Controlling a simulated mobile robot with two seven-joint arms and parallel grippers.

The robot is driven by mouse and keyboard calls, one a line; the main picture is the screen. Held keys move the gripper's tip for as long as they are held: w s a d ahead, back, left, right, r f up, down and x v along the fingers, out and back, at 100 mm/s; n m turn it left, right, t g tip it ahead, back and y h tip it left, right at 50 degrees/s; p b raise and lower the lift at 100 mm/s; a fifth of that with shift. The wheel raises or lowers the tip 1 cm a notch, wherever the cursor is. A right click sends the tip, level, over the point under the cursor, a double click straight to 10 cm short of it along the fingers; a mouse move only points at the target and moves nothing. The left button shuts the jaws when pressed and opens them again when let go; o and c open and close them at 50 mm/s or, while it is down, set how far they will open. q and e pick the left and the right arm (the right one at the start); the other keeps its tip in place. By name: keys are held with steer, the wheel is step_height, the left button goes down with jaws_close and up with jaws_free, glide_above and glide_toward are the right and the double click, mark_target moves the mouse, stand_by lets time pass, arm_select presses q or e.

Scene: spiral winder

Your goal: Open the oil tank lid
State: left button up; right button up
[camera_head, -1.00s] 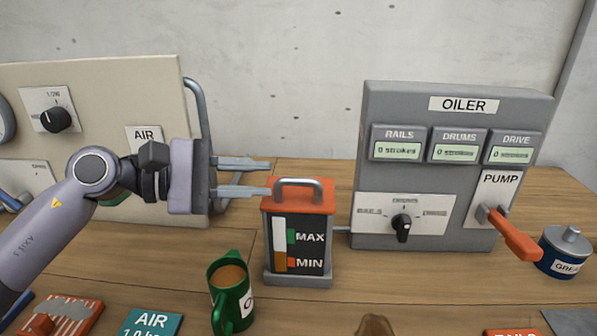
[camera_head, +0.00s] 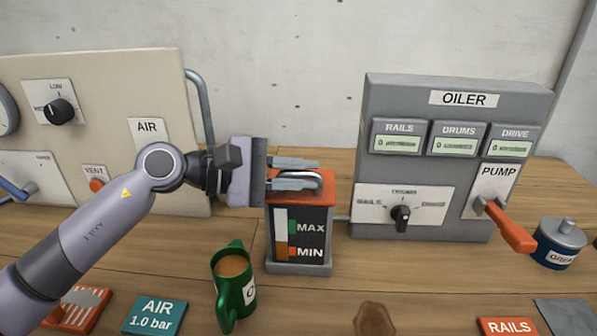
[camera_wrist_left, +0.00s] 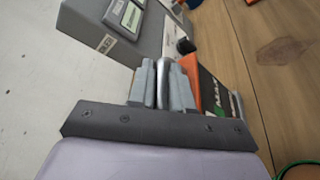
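The oil tank (camera_head: 300,240) stands on the table, with MAX and MIN marks on its front. Its orange lid (camera_head: 325,196) sits level on top and bears a grey loop handle (camera_head: 316,178). My left gripper (camera_head: 318,174) reaches in from the left just above the lid. Its two fingers lie on either side of the handle and appear closed against it. In the left wrist view the handle (camera_wrist_left: 164,85) runs between the fingers with almost no gap, and the orange lid (camera_wrist_left: 190,72) shows beside them. My right gripper is out of view.
A green mug (camera_head: 247,290) with brown liquid stands in front of the tank. The grey oiler box (camera_head: 400,105) with an orange pump lever (camera_head: 515,230) is to the right. A blue grease tin (camera_head: 557,245) is at far right. A beige panel (camera_head: 110,85) stands behind my left arm.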

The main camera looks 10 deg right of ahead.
arm_select(q)
jaws_close()
steer(key=shift+w+d+r+n+g+y, duration=0.1)
steer(key=shift+w+r+n+g+y, duration=0.1)
steer(key=shift+w+r+n+g, duration=0.3)
steer(key=shift+w+d+r+n+g+y, duration=0.1)
steer(key=shift+w+r+n+g+y, duration=0.15)
steer(key=shift+r+n, duration=0.45)
steer(key=shift+w+d+r+n+g+y, duration=0.1)
steer(key=shift+w+r+n+g, duration=0.15)
steer(key=shift+w+n, duration=0.15)
steer(key=shift+w+d+r+n+g+y, duration=0.15)
steer(key=shift+w+n+g, duration=0.1)
steer(key=shift+w+n, duration=0.15)
steer(key=shift+w+a+r+n+g+y, duration=0.1)
steer(key=shift+w+r+n+g, duration=0.15)
steer(key=shift+n, duration=0.25)
steer(key=shift+w, duration=0.1)
steer(key=shift+o, duration=1.6)
jaws_free()
